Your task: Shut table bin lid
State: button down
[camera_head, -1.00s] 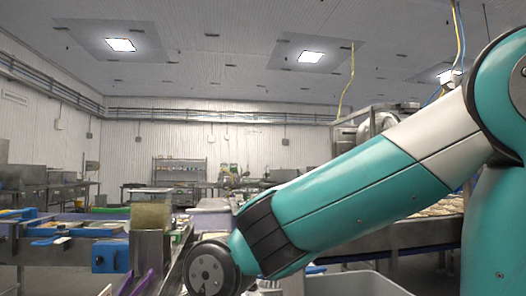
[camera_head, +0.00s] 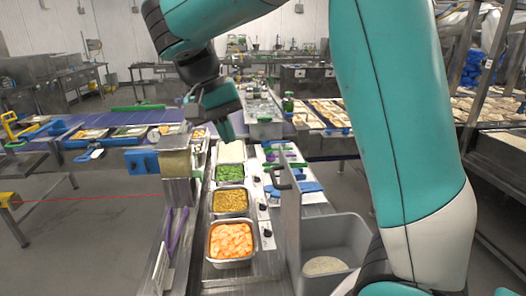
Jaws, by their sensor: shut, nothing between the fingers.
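A grey bin (camera_head: 352,234) stands at the lower right of the counter, open at the top, with a pale layer that looks like rice at its bottom. A grey upright panel with a dark handle, apparently the bin lid (camera_head: 291,237), stands on edge along the bin's left side. My gripper (camera_head: 228,133) is shut and empty, pointing down above the far end of the counter. It is well beyond the lid and touches neither lid nor bin. Its fingertips are small and partly unclear.
Metal pans of orange food (camera_head: 231,242), yellow-brown food (camera_head: 230,202) and green food (camera_head: 230,173) line the counter left of the lid. Blue and green-handled tools lie beyond it. A conveyor (camera_head: 325,146) crosses behind. My arm fills the right side.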

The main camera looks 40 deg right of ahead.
jog(key=s+d+f, duration=0.4)
jog(key=d+f, duration=0.2)
jog(key=f, duration=0.4)
dwell(0.3)
